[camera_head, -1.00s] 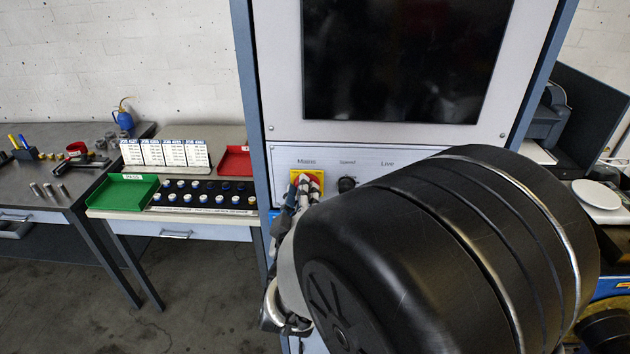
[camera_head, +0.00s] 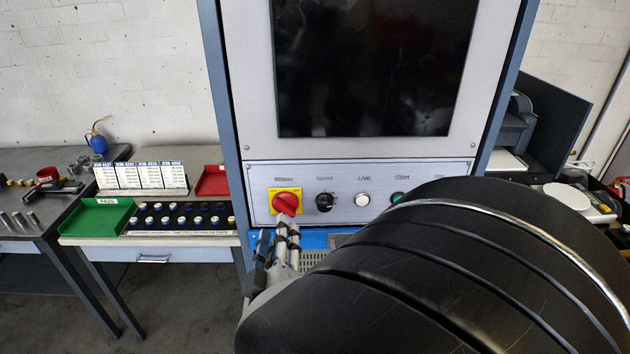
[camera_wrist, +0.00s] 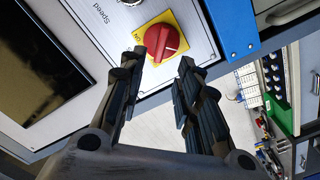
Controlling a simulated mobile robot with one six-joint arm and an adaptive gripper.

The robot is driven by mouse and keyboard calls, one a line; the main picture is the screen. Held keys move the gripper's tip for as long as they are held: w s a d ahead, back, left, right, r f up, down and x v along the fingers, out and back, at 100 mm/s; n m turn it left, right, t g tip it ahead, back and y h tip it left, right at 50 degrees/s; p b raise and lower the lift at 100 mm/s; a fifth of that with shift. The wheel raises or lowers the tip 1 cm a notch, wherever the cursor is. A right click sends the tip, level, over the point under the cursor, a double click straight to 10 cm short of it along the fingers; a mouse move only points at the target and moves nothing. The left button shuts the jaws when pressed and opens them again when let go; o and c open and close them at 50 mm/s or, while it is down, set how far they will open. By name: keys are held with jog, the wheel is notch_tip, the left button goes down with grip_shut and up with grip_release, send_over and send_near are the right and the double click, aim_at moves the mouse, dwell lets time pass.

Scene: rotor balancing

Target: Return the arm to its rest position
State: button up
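My gripper (camera_head: 279,236) is just below and in front of the red main switch (camera_head: 286,203) on its yellow plate, on the machine's control panel (camera_head: 340,172). In the wrist view my gripper (camera_wrist: 160,60) has its two dark fingers apart with nothing between them. The red switch (camera_wrist: 161,43) shows beyond the fingertips, apart from them as far as I can tell. My dark arm link fills the lower right of the head view and hides part of the panel's right end.
A black speed knob (camera_head: 324,202), a white button (camera_head: 362,200) and a green button (camera_head: 397,198) sit along the panel. A dark screen (camera_head: 375,65) is above. At left stands a bench with a green tray (camera_head: 100,217) and red tray (camera_head: 213,181). Open floor lies below.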

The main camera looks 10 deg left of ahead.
dwell(0.3)
jog(key=d+r+m+g, duration=0.2)
jog(key=d+m+g, duration=0.45)
jog(key=d, duration=0.65)
jog(key=s+d+f+m+g+h, duration=0.1)
jog(key=s+d+m+g+h, duration=0.1)
jog(key=s+d, duration=0.6)
jog(key=s+d+f+m+g+h, duration=0.1)
jog(key=s+d+m+g+h, duration=0.1)
jog(key=s+d, duration=0.7)
jog(key=shift+s+d+f+m+g, duration=0.2)
jog(key=shift+s+m+g, duration=0.45)
jog(key=shift+s+g, duration=0.6)
